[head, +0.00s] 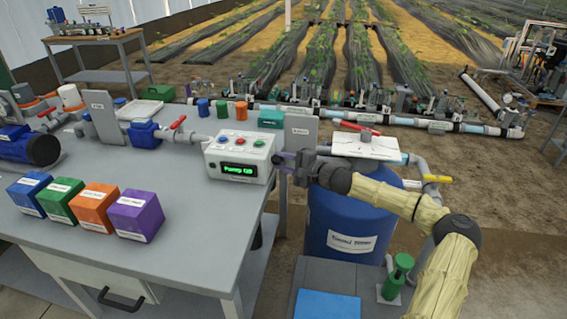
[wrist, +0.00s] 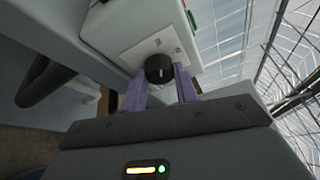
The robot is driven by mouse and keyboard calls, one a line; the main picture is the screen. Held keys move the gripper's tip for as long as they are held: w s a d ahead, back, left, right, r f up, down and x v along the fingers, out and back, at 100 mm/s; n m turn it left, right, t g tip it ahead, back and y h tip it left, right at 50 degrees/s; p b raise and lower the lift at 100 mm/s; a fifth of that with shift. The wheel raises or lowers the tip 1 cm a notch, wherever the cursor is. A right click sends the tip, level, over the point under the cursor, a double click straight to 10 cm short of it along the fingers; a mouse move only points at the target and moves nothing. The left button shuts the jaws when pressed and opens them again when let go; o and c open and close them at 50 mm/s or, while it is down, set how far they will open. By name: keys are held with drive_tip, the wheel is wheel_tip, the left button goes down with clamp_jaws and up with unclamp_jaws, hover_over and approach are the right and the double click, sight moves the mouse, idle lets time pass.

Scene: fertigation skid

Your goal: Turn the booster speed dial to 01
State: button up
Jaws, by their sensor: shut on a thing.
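The booster speed dial (wrist: 159,69) is a black round knob with a pale pointer line, set on a light plate on the side of a control box. In the wrist view my gripper (wrist: 160,80) has its two purple fingers on either side of the dial, shut on it. The plate's markings are too small to read. In the head view the white control box (head: 239,157) has a green lit display (head: 240,170) that seems to read "Pump 03". My gripper (head: 280,160) is at the box's right side there, and the dial is hidden.
The grey bench (head: 190,215) carries blue, green, orange and purple boxes (head: 135,215) left of the control box. Pipes and valves run behind.

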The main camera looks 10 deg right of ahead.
drive_tip(key=o, duration=1)
drive_tip(key=p+v, duration=0.1)
drive_tip(key=v, duration=1.6)
drive_tip(key=shift+s+d, duration=0.15)
drive_tip(key=shift+s, duration=0.05)
